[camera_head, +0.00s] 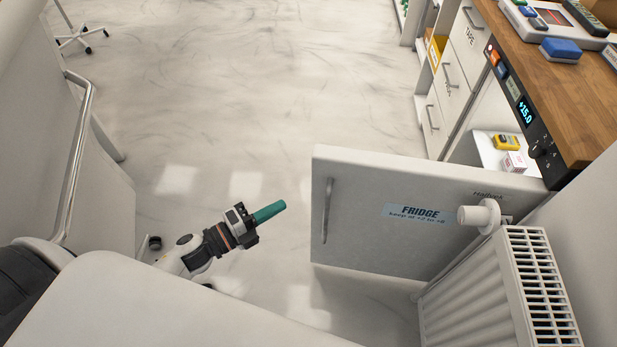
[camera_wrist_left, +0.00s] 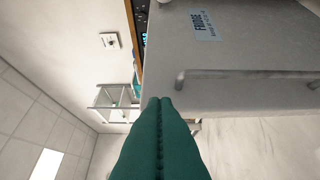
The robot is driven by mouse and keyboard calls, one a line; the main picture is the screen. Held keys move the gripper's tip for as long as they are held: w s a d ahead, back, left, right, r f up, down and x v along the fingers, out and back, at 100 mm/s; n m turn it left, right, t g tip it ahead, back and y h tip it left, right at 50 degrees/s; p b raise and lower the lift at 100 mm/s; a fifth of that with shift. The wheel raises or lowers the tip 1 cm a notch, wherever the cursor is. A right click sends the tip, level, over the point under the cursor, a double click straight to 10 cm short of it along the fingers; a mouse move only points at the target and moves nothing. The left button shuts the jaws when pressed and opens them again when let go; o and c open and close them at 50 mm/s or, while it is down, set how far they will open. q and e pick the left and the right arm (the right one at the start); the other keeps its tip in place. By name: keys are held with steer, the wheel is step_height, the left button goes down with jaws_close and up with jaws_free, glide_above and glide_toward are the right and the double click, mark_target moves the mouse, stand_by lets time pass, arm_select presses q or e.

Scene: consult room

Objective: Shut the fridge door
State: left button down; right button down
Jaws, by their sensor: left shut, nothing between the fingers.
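The fridge door (camera_head: 375,205) stands wide open, swung out from the counter, its outer face with the "FRIDGE" label (camera_head: 415,214) toward me. Its vertical bar handle (camera_head: 327,210) is near the free left edge. My left gripper (camera_head: 283,205) has green fingers, shut and empty, to the left of the handle and apart from it in the head view. In the left wrist view the green fingertips (camera_wrist_left: 159,103) appear in front of the door (camera_wrist_left: 235,65) near its edge, with the handle (camera_wrist_left: 240,74) to the right; contact cannot be told. My right gripper is not in view.
The open fridge compartment (camera_head: 488,150) holds small boxes, under a wooden counter (camera_head: 560,85). A white radiator (camera_head: 475,290) with a valve (camera_head: 480,215) stands close to the door's right side. A railed white panel (camera_head: 75,160) is at left. The floor (camera_head: 260,80) beyond is clear.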

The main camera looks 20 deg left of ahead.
arm_select(q)
glide_toward(323, 170)
steer(key=w+d, duration=0.1)
steer(key=d, duration=0.3)
steer(key=w, duration=0.1)
steer(key=w+p, duration=0.1)
steer(key=shift+w+a+r, duration=0.25)
steer(key=shift+w, duration=0.05)
steer(key=shift+w+a+f, duration=0.1)
steer(key=shift+w, duration=0.45)
